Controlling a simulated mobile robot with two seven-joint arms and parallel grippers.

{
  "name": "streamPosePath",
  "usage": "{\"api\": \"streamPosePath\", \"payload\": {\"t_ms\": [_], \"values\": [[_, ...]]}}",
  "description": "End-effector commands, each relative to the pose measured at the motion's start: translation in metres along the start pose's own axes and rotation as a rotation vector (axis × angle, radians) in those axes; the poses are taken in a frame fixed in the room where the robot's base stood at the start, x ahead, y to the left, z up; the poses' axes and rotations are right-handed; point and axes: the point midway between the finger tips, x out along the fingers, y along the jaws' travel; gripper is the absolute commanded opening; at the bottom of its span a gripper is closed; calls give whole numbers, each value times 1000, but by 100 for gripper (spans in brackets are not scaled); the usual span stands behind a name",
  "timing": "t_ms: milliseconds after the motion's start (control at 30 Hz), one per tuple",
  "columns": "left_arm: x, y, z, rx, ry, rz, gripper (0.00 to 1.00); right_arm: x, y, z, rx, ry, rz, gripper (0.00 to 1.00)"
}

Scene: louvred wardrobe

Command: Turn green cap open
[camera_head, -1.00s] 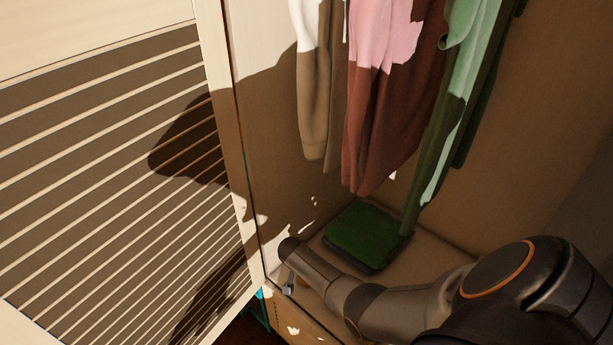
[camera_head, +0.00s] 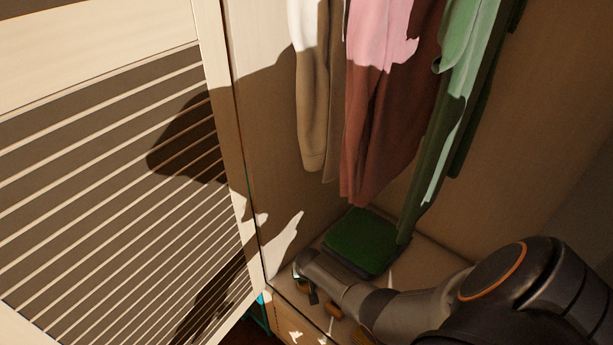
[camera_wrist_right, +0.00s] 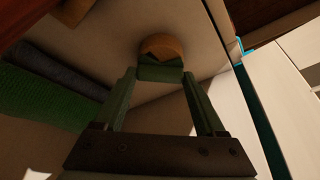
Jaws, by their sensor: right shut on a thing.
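In the right wrist view, a small dark green piece (camera_wrist_right: 160,74), which looks to be the green cap, sits between the fingertips of my right gripper (camera_wrist_right: 158,78). A round orange-brown part (camera_wrist_right: 162,46) shows directly behind it, partly covered by it. The fingers stand apart with the green piece between them, shut on it. In the head view, my right arm reaches in from the right, low over the wardrobe floor, and its gripper end (camera_head: 312,292) is mostly hidden. The cap cannot be made out there. My left gripper is not in view.
A green folded item (camera_head: 362,241) lies on the wardrobe floor behind my right wrist. Pink (camera_head: 378,40) and green (camera_head: 465,60) clothes hang above. A louvred door (camera_head: 120,180) stands at the left. Small brown pieces (camera_head: 333,309) lie near the front edge.

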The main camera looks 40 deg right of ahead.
Motion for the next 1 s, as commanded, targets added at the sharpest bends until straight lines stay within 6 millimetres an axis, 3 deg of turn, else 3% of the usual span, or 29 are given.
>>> {"api": "streamPosePath", "payload": {"t_ms": [600, 1000], "values": [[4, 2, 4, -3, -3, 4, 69, 3, 5, 0, -509, -1, -210, 17], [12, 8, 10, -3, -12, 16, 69, 2, 5, -1, -688, -2, -283, 17]]}}
